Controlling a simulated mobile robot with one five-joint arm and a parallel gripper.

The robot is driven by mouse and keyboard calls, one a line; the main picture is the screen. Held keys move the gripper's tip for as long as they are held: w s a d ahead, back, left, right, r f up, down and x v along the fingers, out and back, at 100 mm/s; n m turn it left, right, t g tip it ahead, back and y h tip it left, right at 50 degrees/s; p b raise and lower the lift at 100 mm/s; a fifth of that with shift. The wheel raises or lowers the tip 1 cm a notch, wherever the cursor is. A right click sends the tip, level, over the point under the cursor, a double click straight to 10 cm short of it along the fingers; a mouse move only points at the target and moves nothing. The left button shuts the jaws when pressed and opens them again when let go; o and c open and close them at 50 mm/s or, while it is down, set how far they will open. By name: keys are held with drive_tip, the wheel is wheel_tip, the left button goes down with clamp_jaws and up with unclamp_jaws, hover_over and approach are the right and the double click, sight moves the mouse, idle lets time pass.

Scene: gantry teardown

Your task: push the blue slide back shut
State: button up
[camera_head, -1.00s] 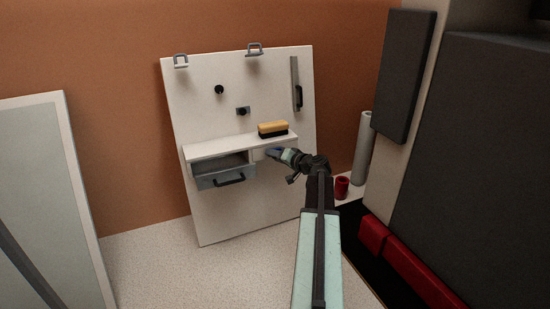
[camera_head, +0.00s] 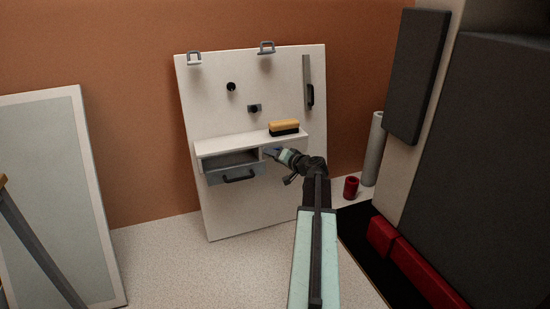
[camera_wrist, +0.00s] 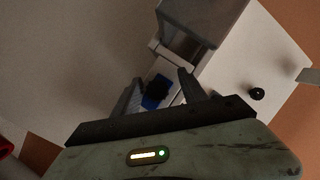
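The blue slide (camera_wrist: 152,101) shows in the wrist view as a small blue block with a black knob on it, beside the pale shelf unit. My gripper (camera_wrist: 159,78) is open, its dark fingers on either side of the slide in that picture. I cannot tell whether they touch it. In the head view my gripper (camera_head: 270,153) is at the front of the shelf, just right of the grey drawer, and hides most of the slide there.
The white board (camera_head: 245,215) leans on the orange wall and bears a shelf (camera_head: 235,142) with a yellow brush (camera_head: 284,126). A grey drawer (camera_head: 222,179) with a black handle hangs under the shelf, pulled out. A red cup (camera_head: 351,187) and a dark cabinet (camera_head: 480,150) stand right.

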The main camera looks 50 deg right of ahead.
drive_tip(key=p+v, duration=0.2)
drive_tip(key=v, duration=0.5)
drive_tip(key=shift+s, duration=0.4)
